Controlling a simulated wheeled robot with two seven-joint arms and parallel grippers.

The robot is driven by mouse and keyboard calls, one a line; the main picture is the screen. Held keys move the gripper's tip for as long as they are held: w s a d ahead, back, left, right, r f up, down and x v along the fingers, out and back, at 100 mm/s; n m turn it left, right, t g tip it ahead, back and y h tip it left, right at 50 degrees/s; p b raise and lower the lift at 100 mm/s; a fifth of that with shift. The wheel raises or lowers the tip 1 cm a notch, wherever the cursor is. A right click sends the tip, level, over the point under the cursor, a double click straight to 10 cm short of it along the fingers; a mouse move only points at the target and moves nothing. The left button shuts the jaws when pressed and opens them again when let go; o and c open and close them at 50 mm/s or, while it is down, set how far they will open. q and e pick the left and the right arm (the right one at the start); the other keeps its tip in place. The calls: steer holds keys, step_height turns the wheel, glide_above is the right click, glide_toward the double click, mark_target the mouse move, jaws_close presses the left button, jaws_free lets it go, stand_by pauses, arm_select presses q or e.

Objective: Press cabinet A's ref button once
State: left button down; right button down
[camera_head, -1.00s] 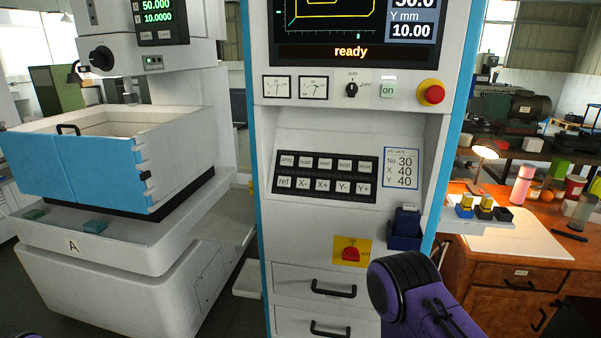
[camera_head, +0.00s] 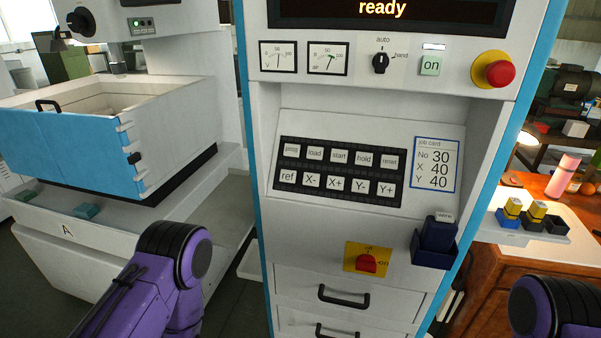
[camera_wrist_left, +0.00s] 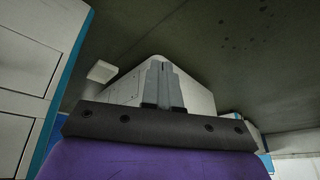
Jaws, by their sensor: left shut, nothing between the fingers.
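The control cabinet (camera_head: 390,125) with blue edges stands in the middle of the head view. Its black keypad (camera_head: 340,171) has two rows of pale keys. The ref button (camera_head: 287,177) is the leftmost key of the lower row, in plain sight. In the wrist view my left gripper (camera_wrist_left: 161,72) is shut and empty, with bare floor and a pale machine base beyond it. In the head view my purple left arm (camera_head: 160,280) is at lower left, below and left of the keypad; its fingers do not show there. My right arm (camera_head: 550,305) shows at the lower right corner, its gripper out of view.
A red emergency knob (camera_head: 497,73) and a red switch on a yellow plate (camera_head: 367,261) sit on the cabinet. A dark blue holder (camera_head: 434,246) juts out at its right. The machine marked A (camera_head: 68,231) stands left. A wooden desk (camera_head: 482,285) is at right.

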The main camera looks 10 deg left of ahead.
arm_select(q)
steer(key=w+d+r+n+t+h+p, duration=0.25)
steer(key=w+d+r+n, duration=0.2)
steer(key=w+d, duration=0.5)
steer(key=n+t+p, duration=0.3)
steer(key=n+t, duration=1.1)
steer(key=n, duration=0.3)
glide_toward(283, 179)
step_height(283, 179, up, 9)
steer(key=s, duration=0.1)
steer(key=shift+d+r, duration=0.15)
steer(key=shift+w+d+f+b, duration=0.1)
steer(key=shift+w+f+b, duration=0.45)
steer(key=shift+w+f, duration=0.5)
steer(key=shift+w+f+b, duration=0.55)
steer(key=shift+w+f, duration=0.15)
steer(key=shift+w, duration=0.65)
steer(key=shift+w+d+f+b, duration=0.1)
steer(key=shift+w+f+b, duration=0.45)
steer(key=shift+w+f, duration=0.5)
